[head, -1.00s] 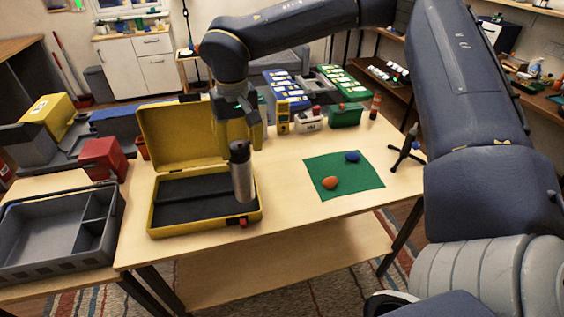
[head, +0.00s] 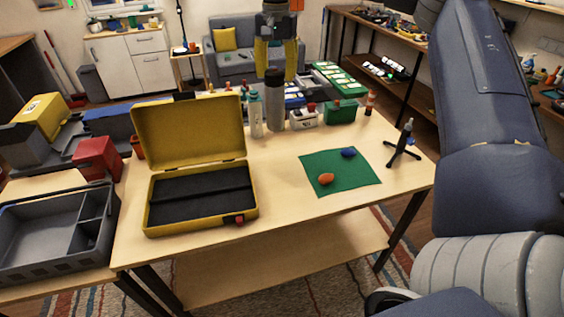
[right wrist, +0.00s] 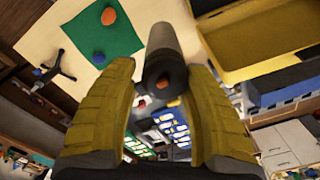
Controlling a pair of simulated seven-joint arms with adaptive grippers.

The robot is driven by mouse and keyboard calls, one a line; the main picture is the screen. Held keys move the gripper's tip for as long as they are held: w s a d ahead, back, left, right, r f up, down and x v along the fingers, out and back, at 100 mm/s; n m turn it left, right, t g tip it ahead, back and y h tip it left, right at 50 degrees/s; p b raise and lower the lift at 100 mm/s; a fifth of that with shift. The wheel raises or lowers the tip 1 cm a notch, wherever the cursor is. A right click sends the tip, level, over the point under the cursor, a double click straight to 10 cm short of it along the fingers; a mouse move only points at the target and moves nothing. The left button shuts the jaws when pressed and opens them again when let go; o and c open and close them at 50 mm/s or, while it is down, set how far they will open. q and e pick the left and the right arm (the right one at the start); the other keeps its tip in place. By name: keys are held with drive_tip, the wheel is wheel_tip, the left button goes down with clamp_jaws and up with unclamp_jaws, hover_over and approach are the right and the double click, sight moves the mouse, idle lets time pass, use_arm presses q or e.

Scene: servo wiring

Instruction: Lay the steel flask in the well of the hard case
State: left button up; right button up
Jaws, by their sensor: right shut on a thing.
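The steel flask (head: 276,105), grey with a dark cap, hangs roughly upright behind and to the right of the yellow hard case in the head view. My right gripper (head: 276,62) is shut on its capped upper end. In the right wrist view the flask (right wrist: 164,40) sits between the yellow fingers of the gripper (right wrist: 164,72). The hard case (head: 198,226) stands open on the table, lid raised at the back. Its dark well (head: 200,190) is empty and shows a dividing line. My left gripper is not in view.
A pale bottle (head: 255,115) stands close left of the flask. A green box (head: 341,112) and a white device (head: 303,118) stand to its right. A green mat (head: 345,180) carries an orange and a blue lump. A small black tripod (head: 403,145) stands at right. A grey tray (head: 60,262) is at left.

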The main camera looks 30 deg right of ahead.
sight(277, 100)
drive_tip(key=shift+s+f, duration=0.15)
wheel_tip(277, 100, down, 20)
idle(0.8)
drive_tip(key=o, duration=1.5)
wheel_tip(277, 100, up, 12)
drive_tip(key=shift+s+a+r, duration=0.15)
drive_tip(key=shift+a, duration=0.1)
